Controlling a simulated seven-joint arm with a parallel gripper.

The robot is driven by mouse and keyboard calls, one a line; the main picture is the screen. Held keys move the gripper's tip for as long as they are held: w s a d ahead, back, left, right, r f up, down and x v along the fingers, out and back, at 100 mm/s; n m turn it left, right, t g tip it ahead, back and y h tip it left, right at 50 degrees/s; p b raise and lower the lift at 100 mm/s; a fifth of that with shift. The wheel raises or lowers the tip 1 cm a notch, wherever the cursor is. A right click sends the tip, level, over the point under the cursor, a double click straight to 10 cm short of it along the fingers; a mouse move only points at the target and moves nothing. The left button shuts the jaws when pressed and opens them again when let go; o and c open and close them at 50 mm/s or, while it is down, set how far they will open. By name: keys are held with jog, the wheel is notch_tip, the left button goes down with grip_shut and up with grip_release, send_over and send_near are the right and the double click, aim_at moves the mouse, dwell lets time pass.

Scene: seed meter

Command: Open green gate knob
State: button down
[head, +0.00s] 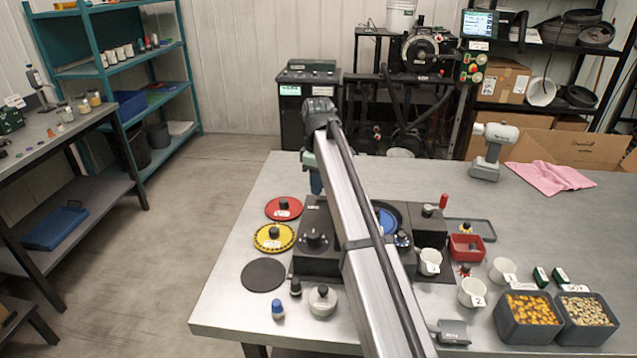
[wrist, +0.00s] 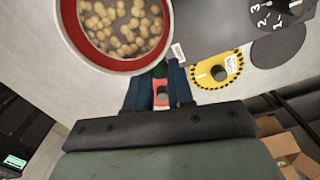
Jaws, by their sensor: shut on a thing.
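The green gate knob (wrist: 160,71) shows as a small dark green patch between my fingertips in the wrist view. It sits beside the red-rimmed hopper (wrist: 82,50), which holds pale round seeds. My gripper (wrist: 160,73) is shut on the knob; its blue fingers hide most of it. In the head view my gripper (head: 316,186) points down at the back left of the black seed meter (head: 318,262). The knob cannot be made out there, and my arm covers much of the meter. How far the gate is open cannot be told.
Left of the meter lie a red disc (head: 283,208), a yellow disc (head: 274,237) and a black round pad (head: 263,275). A blue plate (head: 387,219) shows right of my arm. White cups (head: 472,292) and seed bins (head: 528,322) stand at the right.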

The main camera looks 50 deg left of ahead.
jog(key=shift+s+a, duration=0.7)
jog(key=c, duration=1)
grip_release()
notch_tip(320, 180, up, 14)
jog(key=shift+f, duration=0.1)
